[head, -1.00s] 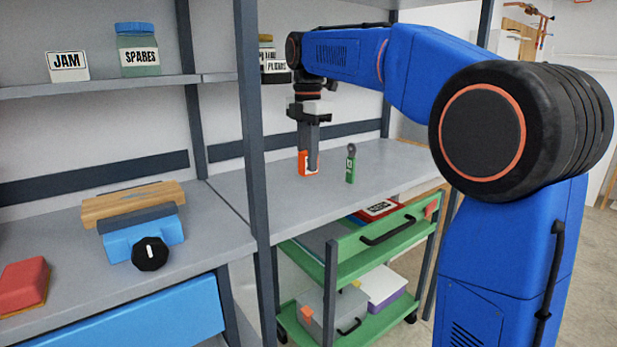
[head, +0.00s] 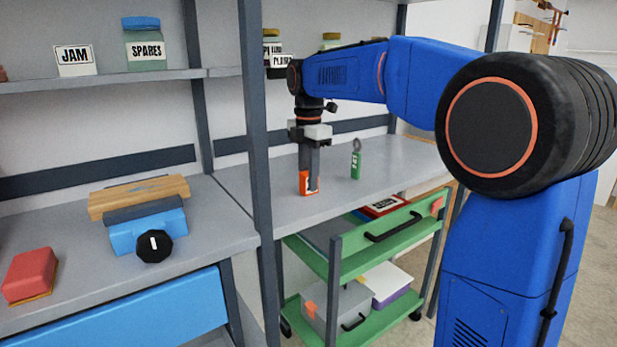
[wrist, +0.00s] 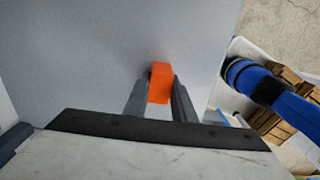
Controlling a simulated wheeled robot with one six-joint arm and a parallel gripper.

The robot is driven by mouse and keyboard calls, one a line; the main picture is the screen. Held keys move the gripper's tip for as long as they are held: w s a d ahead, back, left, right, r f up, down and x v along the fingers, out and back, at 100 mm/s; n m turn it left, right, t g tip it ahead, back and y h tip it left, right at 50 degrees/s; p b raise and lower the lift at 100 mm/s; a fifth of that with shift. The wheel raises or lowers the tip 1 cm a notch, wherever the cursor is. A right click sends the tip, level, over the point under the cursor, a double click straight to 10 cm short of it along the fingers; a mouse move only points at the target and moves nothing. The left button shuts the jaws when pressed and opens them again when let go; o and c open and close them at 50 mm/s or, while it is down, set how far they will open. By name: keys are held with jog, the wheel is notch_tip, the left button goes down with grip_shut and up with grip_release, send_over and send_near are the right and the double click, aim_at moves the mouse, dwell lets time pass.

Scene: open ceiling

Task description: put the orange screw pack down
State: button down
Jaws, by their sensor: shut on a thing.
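The orange screw pack (head: 303,184) is between the fingers of my gripper (head: 309,180), upright at the grey shelf surface (head: 260,186). My gripper points straight down and is shut on the pack. In the wrist view the pack (wrist: 160,82) shows between the two dark fingertips, with grey surface around it. Its lower end looks at or very near the surface; I cannot tell whether it touches.
A green tagged item (head: 356,162) stands on the same surface, right of my gripper. A dark upright post (head: 256,130) stands to the left. A green cart (head: 350,262) is below the front edge. Bare surface lies around the pack.

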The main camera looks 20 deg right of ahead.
jog(key=c, duration=1.5)
grip_release()
notch_tip(320, 180, up, 12)
jog(key=shift+r, duration=0.1)
jog(key=s+d+f+m+t, duration=0.1)
jog(key=s+d+f+m, duration=0.1)
jog(key=s+f+m, duration=0.5)
jog(key=s+d+f+m+t, duration=0.2)
jog(key=s+f+m, duration=0.5)
jog(key=s+f, duration=0.5)
jog(key=s+d+f+m+t, duration=0.1)
jog(key=s+d+f+m, duration=0.1)
jog(key=s+f+m, duration=0.5)
jog(key=shift+s+d+f+m+t, duration=0.15)
jog(key=shift+s+f, duration=0.35)
jog(key=shift+s, duration=0.8)
jog(key=shift+s+f+m+t, duration=0.1)
jog(key=shift+s+f, duration=0.35)
jog(key=shift+s, duration=0.8)
jog(key=shift+s+d+f+m+t, duration=0.15)
jog(key=shift+s+f, duration=0.35)
jog(key=shift+s, duration=0.8)
